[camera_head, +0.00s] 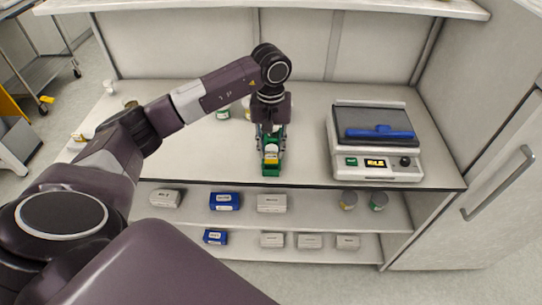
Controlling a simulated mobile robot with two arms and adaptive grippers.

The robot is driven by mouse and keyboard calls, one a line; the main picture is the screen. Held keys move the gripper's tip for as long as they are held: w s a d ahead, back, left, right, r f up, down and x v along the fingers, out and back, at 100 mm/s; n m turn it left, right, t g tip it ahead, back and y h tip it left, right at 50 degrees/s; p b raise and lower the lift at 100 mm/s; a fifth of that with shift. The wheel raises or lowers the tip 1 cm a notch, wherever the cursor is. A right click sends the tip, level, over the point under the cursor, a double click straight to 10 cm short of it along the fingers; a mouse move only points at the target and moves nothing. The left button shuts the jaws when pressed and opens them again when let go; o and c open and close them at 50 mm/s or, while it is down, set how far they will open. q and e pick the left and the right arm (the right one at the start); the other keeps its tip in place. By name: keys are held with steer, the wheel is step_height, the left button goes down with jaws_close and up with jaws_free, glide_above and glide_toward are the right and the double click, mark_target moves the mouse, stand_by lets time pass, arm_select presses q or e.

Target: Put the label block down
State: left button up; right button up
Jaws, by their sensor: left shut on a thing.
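My left gripper (270,137) points down over the front part of the white worktop. It is shut on a small green block with a white and yellow face, which I take as the label block (271,170). The block is upright, close to the worktop's front edge. The gripper fingers hide its upper sides. I cannot tell whether its underside touches the worktop. My right gripper is not in view.
A white device (375,145) with a lit display and a blue bar (381,132) on top stands to the right. Small jars (223,112) stand behind my gripper. The worktop (190,155) left of the block is clear.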

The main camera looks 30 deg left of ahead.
mark_target(271, 152)
arm_select(q)
step_height(271, 152, down, 4)
steer(key=shift+s+r+p, duration=0.15)
steer(key=shift+r+p, duration=0.05)
steer(key=shift+p, duration=0.25)
steer(key=shift+f, duration=0.25)
steer(key=shift+f+b, duration=0.2)
steer(key=shift+b, duration=0.1)
steer(key=o, duration=0.8)
steer(key=shift+r, duration=0.1)
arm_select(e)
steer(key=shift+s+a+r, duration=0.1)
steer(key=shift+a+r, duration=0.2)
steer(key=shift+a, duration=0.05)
